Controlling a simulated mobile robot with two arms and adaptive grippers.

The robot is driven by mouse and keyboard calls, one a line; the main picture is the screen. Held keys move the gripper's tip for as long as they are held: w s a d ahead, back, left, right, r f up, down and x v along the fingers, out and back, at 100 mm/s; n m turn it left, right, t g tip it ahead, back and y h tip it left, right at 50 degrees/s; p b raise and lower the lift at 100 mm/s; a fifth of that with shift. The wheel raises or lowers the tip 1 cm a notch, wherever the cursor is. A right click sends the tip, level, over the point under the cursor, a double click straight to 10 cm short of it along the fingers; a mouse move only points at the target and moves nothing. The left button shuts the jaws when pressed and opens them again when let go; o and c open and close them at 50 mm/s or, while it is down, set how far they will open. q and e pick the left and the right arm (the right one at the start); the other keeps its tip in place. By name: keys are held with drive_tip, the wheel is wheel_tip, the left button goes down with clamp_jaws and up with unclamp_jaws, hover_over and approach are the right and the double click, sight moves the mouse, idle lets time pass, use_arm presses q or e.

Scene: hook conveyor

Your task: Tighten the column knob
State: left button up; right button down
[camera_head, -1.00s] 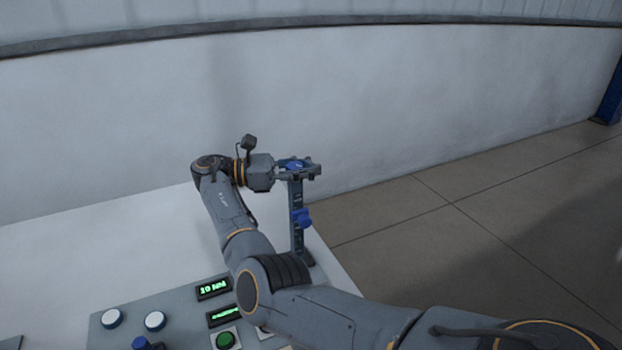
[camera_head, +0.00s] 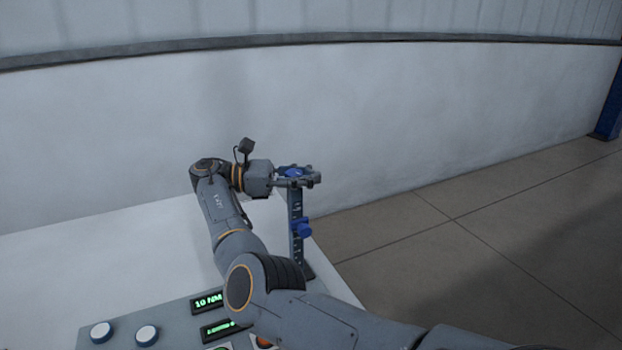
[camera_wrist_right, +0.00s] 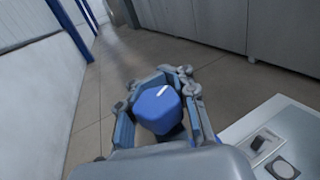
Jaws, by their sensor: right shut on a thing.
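The column (camera_head: 296,236) is a slim dark upright post with white marks at the right edge of the white table. The blue column knob (camera_head: 294,173) is at its top. In the right wrist view the knob (camera_wrist_right: 157,108) is a blue faceted cap with a white line on it. My right gripper (camera_head: 308,178) reaches across from the left at the column's top. Its fingers (camera_wrist_right: 160,95) are shut around the knob, one on each side. My left gripper is not in view.
A grey control panel (camera_head: 180,318) at the table's front has white buttons (camera_head: 147,335) and green displays, one reading "10 NM" (camera_head: 208,301). A white wall (camera_head: 420,110) stands behind. Right of the table is open tiled floor (camera_head: 450,235).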

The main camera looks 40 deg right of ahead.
idle(0.6)
drive_tip(key=c, duration=1.1)
unclamp_jaws()
drive_tip(key=shift+w, duration=0.15)
wheel_tip(320, 180, up, 10)
